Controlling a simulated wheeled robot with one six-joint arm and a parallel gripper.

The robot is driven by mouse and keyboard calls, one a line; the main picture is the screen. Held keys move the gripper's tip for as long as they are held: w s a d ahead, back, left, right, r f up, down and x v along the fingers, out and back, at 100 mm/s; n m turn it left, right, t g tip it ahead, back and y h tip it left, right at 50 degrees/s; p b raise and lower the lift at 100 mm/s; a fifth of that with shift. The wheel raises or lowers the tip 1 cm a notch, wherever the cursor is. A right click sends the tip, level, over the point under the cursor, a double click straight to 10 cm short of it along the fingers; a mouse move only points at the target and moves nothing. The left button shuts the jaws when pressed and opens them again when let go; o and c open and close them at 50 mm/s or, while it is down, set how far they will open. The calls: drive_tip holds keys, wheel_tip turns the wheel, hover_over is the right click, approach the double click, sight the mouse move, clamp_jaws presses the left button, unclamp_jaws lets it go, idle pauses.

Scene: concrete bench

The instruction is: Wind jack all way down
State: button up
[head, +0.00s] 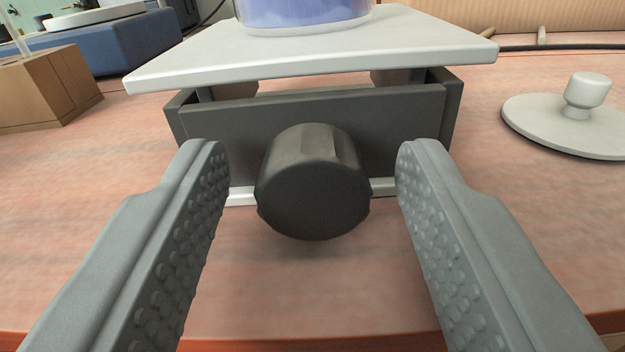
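The lab jack stands in the middle of the head view, with a flat light-grey top plate (330,58) and dark side panels (230,128) under it. The gap between plate and panels is small. Its black knob (313,185) faces me at the front centre. My gripper (312,160) is open, with one studded finger on each side of the knob. Clear space shows between the knob and each finger, so neither appears to touch it. A clear vessel with blue contents (303,12) stands on the top plate; its upper part is out of view.
A brown block (45,88) stands at the left, with a blue device (100,40) behind it. A pale round lid with a knob (570,125) lies on the right. A dark cable (560,46) runs at the back right. The bench's front edge (310,343) is near.

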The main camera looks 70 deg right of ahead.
drive_tip(key=c, duration=0.9)
drive_tip(key=shift+n, duration=2.4)
drive_tip(key=o, duration=1)
drive_tip(key=v, duration=1.7)
drive_tip(key=shift+a, duration=0.2)
